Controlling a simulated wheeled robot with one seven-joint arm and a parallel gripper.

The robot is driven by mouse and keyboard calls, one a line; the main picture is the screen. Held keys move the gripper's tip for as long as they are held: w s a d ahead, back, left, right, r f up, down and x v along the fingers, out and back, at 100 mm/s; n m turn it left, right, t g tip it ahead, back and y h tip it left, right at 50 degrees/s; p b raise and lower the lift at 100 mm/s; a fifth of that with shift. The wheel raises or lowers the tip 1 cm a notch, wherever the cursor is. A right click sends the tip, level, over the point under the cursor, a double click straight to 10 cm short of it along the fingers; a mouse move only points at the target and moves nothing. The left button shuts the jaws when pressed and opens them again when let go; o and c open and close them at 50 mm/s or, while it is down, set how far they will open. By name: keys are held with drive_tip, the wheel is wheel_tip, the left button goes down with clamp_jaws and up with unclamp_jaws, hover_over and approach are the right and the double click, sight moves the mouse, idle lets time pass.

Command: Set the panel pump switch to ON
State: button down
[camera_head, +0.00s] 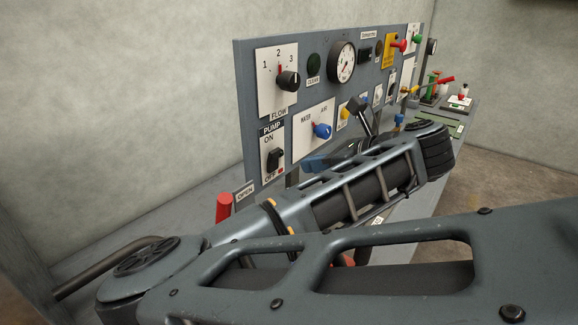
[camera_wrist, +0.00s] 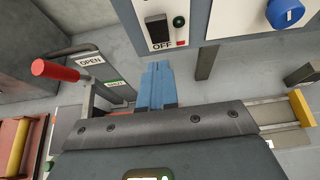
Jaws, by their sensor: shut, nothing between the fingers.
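The pump switch (camera_head: 275,158) is a black lever or rocker on a white plate at the panel's lower left, marked ON above and OFF below. Its lower part (camera_wrist: 157,29) shows at the top of the wrist view, above the OFF label. I cannot tell clearly which way it is set. My gripper (camera_wrist: 157,67) is shut and empty, its blue fingers pointing up the picture, below the OFF label and apart from the switch. In the head view the blue fingers (camera_head: 312,164) show to the right of the switch, partly hidden by my arm.
A red-handled lever (camera_wrist: 52,69) by an OPEN label (camera_wrist: 89,61) stands left of my fingers. A grey post (camera_wrist: 206,62) stands right of my fingers.

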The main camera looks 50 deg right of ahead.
sight(275, 157)
drive_tip(key=w+b, duration=0.1)
drive_tip(key=w, duration=0.4)
drive_tip(key=shift+w+a+f, duration=0.1)
drive_tip(key=shift+w+f, duration=0.05)
drive_tip(key=shift+w, duration=0.65)
